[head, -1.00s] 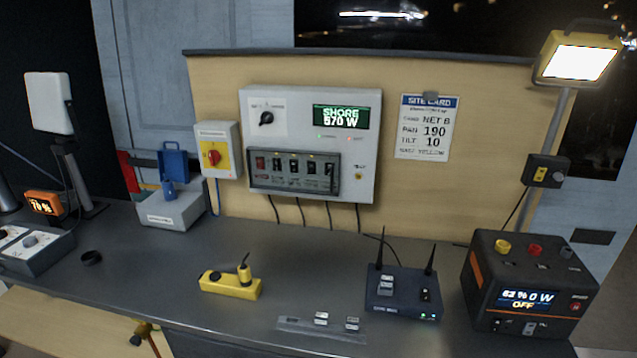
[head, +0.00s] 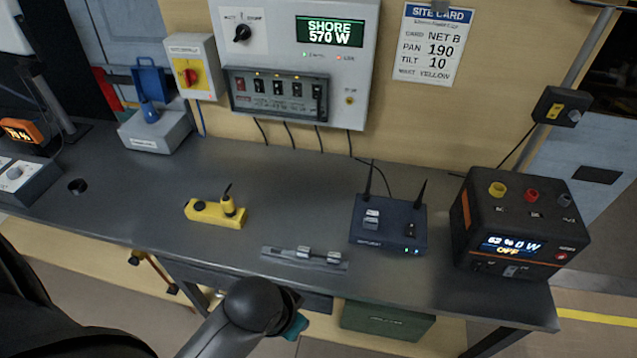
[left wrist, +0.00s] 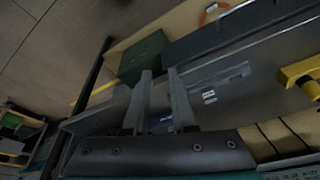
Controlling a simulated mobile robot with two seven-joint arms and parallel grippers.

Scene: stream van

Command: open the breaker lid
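The breaker panel (head: 350,60) is a pale grey box on the wooden backboard in the head view, with a dial and a green display reading SHORE 570 W. The breaker lid (head: 275,104) is a dark-framed, seemingly see-through cover low on the panel's front. It looks shut over a row of breakers, one of them red. My left arm comes in at the bottom of the head view, well below the panel. In the left wrist view my left gripper (left wrist: 160,72) has its two fingers apart with nothing between them. The panel is not clearly seen there. My right gripper is not in view.
On the metal bench (head: 300,200) stand a yellow block (head: 215,213), a router with two antennas (head: 388,222), a grey strip with small pieces (head: 305,257) and a power unit (head: 520,225). A red-knob switch (head: 190,75) is left of the panel. Bench space below the panel is clear.

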